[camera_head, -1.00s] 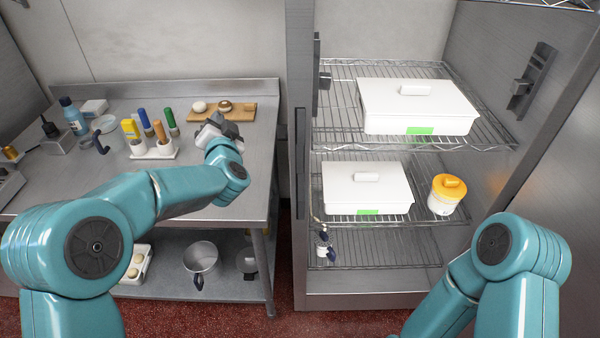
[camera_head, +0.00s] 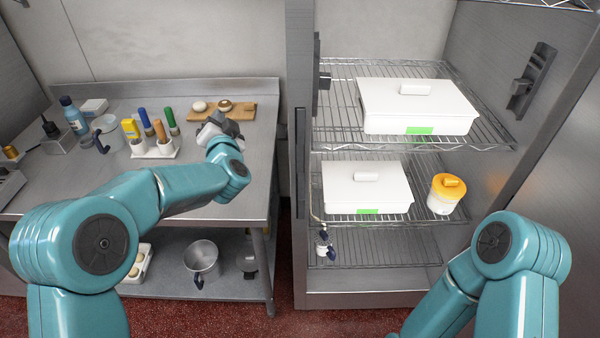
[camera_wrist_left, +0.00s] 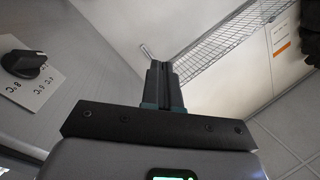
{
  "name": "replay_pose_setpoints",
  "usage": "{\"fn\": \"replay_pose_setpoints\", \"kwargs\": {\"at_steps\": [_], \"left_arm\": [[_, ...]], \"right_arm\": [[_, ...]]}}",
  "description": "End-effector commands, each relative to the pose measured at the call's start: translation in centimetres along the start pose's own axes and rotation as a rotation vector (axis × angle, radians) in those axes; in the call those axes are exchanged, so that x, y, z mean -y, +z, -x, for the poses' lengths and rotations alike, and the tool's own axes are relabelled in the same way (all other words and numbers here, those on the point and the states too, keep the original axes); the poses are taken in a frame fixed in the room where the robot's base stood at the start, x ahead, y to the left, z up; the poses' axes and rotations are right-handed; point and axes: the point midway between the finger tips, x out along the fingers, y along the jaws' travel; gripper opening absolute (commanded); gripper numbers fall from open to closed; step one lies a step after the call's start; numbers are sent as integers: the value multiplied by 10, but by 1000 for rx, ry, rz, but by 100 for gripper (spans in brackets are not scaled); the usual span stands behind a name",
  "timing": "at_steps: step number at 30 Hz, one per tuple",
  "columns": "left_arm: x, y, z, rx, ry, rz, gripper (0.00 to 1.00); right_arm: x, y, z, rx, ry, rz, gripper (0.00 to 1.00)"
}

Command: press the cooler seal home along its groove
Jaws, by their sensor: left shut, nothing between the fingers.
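The steel cooler (camera_head: 371,299) stands open on the right in the head view. A dark upright strip (camera_head: 300,165) runs along its left front post. I cannot tell whether this is the seal, and no groove can be made out. My left gripper (camera_head: 212,130) is over the steel table, left of the cooler and apart from it, in front of the cutting board. In the left wrist view its fingers (camera_wrist_left: 164,82) are together with nothing between them. My right arm comes in at the lower right; its gripper is out of view.
Wire shelves (camera_head: 335,125) hold two white lidded boxes (camera_head: 415,105) (camera_head: 366,187) and an orange-lidded tub (camera_head: 446,194). A thin cord hangs inside the left post. The table (camera_head: 60,180) carries bottles and a holder (camera_head: 153,150). Red floor lies below.

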Motion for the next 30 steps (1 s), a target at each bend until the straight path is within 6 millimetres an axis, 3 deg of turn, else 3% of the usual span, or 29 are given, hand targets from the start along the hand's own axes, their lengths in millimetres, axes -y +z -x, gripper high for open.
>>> {"fn": "replay_pose_setpoints", "kwargs": {"at_steps": [30], "left_arm": [[-2, -2, -11, 0, 0, 0, 0]], "right_arm": [[2, 0, 7, 0, 0, 0, 43]]}}
